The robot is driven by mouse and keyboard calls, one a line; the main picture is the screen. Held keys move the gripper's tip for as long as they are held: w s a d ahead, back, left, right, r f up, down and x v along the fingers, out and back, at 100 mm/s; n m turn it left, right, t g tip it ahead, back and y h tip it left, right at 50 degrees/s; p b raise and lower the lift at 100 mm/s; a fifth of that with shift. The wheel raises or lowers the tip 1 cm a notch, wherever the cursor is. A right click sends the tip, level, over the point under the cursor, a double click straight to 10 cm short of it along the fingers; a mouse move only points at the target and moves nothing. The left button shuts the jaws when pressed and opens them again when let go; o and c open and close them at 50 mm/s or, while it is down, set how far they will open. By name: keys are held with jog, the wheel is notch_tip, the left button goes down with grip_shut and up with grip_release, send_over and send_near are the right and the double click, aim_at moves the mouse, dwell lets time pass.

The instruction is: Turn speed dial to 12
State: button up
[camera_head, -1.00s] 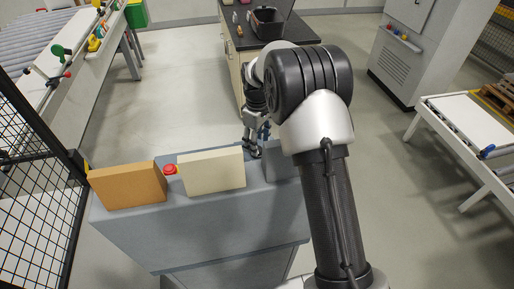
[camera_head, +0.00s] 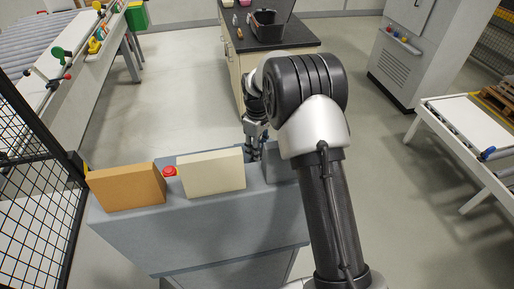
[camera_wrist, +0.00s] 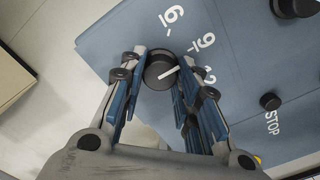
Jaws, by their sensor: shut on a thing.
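The speed dial (camera_wrist: 160,72) is a round black knob with a white pointer line, seen in the wrist view on a blue-grey panel. My gripper (camera_wrist: 160,80) has its fingers on both sides of the knob and is shut on it. The pointer aims right and slightly up, between a numeral that looks like 9 (camera_wrist: 207,41) and a partly hidden one (camera_wrist: 209,75) that may be 12. A numeral that looks like 6 (camera_wrist: 171,17) stands above the knob. In the head view my gripper (camera_head: 255,150) reaches down behind the console (camera_head: 205,225); the dial is hidden there.
A black button (camera_wrist: 270,101) by the STOP label and another black knob (camera_wrist: 295,6) sit right of the dial. A cream box (camera_head: 212,171), an orange box (camera_head: 127,187) and a red button (camera_head: 169,171) are on the console. Open floor (camera_head: 180,100) lies beyond.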

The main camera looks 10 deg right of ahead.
jog(key=c, duration=0.4)
jog(key=shift+o, duration=0.2)
jog(key=shift+m, duration=0.4)
jog(key=m+p, duration=0.1)
jog(key=m, duration=0.2)
jog(key=shift+m, duration=0.3)
jog(key=shift+m+p, duration=0.4)
jog(key=shift+m, duration=1.8)
jog(key=o, duration=1.1)
